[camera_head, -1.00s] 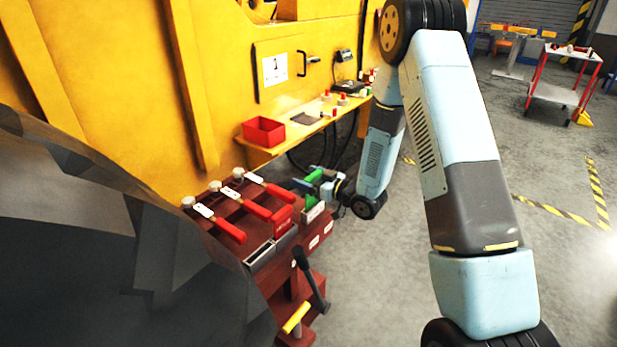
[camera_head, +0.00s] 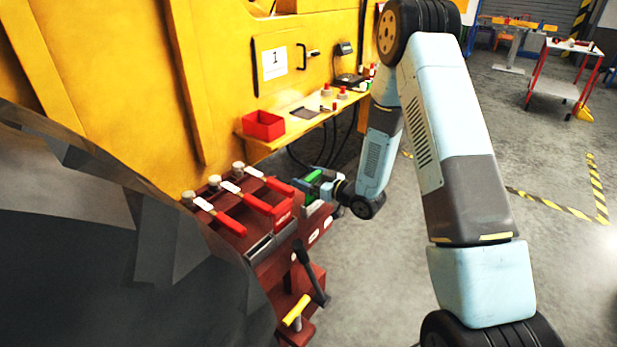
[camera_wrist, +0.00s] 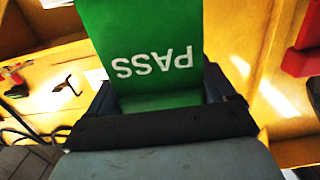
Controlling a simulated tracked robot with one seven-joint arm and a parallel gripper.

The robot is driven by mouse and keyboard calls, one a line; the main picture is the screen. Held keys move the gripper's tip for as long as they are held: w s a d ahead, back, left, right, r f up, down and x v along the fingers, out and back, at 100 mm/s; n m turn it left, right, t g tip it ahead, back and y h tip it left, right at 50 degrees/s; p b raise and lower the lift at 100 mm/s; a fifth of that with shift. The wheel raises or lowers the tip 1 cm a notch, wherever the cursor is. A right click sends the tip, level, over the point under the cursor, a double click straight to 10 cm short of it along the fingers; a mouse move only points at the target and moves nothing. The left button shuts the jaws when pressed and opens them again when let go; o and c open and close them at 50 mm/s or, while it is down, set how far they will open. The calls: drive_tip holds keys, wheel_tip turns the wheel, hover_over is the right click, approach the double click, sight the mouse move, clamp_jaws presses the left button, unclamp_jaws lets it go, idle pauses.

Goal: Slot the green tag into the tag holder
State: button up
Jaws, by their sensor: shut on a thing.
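My gripper (camera_head: 318,184) is shut on the green tag (camera_head: 314,175), above the far right end of the maroon bench. In the wrist view the green tag (camera_wrist: 150,55) fills the upper middle, its white word PASS upside down, with its lower edge between the dark jaws (camera_wrist: 158,112). A grey open-topped slot (camera_head: 259,248) sits on the bench's right edge, left of my gripper; I cannot tell for sure that it is the tag holder. A red piece (camera_head: 283,214) and a second green patch (camera_head: 309,198) stand near it, the latter just below my gripper.
A yellow shelf (camera_head: 290,128) behind carries a red bin (camera_head: 263,125). Dark castings fill the left; open floor lies right.

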drive_tip(key=shift+f, duration=0.95)
idle(1.0)
drive_tip(key=o, duration=0.9)
drive_tip(key=f+v, duration=0.1)
drive_tip(key=v, duration=1.3)
wheel_tip(320, 180, up, 8)
